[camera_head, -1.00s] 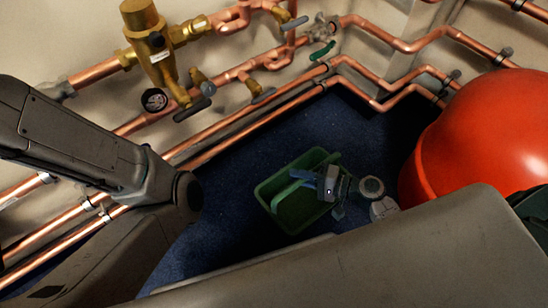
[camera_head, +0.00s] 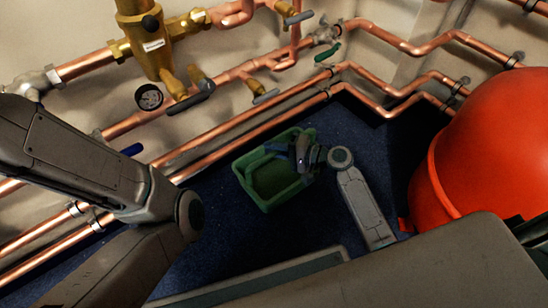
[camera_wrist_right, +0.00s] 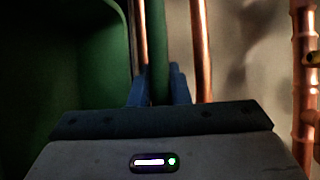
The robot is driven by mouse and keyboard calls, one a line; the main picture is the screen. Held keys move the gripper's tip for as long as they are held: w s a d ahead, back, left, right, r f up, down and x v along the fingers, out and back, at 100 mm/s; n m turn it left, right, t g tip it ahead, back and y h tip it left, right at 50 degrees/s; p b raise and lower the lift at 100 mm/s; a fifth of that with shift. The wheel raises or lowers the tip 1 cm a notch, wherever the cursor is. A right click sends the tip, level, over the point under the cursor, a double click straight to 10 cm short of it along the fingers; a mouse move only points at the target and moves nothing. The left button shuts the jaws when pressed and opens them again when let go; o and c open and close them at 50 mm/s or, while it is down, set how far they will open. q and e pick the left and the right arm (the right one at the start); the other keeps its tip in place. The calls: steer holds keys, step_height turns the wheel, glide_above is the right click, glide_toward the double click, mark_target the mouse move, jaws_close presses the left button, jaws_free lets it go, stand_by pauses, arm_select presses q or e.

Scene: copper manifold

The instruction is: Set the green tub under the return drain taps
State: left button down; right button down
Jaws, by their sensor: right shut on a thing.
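The green tub (camera_head: 275,178) is an open rectangular tub with a handle, low over the blue floor near the pipes in the head view; I cannot tell whether it touches the floor. My right gripper (camera_head: 293,150) is at the tub's right side, shut on its green handle. In the right wrist view the blue fingers close around the green bar (camera_wrist_right: 158,75), and the tub's wall (camera_wrist_right: 65,60) fills the left. The return drain taps cannot be told for sure; a green-handled tap (camera_head: 328,52) sits on the pipes behind. My left gripper is not in view.
Copper pipes (camera_head: 240,125) run along the wall behind the tub. A brass valve assembly with a gauge (camera_head: 149,97) is above left. A large red rounded vessel (camera_head: 490,150) stands at right. Blue floor (camera_head: 365,135) is clear between the tub and the pipes at right.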

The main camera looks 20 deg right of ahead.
steer(key=shift+f+b, duration=1.35)
steer(key=shift+f, duration=0.4)
steer(key=shift+f, duration=0.15)
steer(key=c, duration=1.4)
jaws_free()
steer(key=shift+o, duration=0.2)
steer(key=p+v, duration=0.4)
steer(key=v, duration=0.7)
steer(key=shift+s+d, duration=0.35)
steer(key=shift+d, duration=0.1)
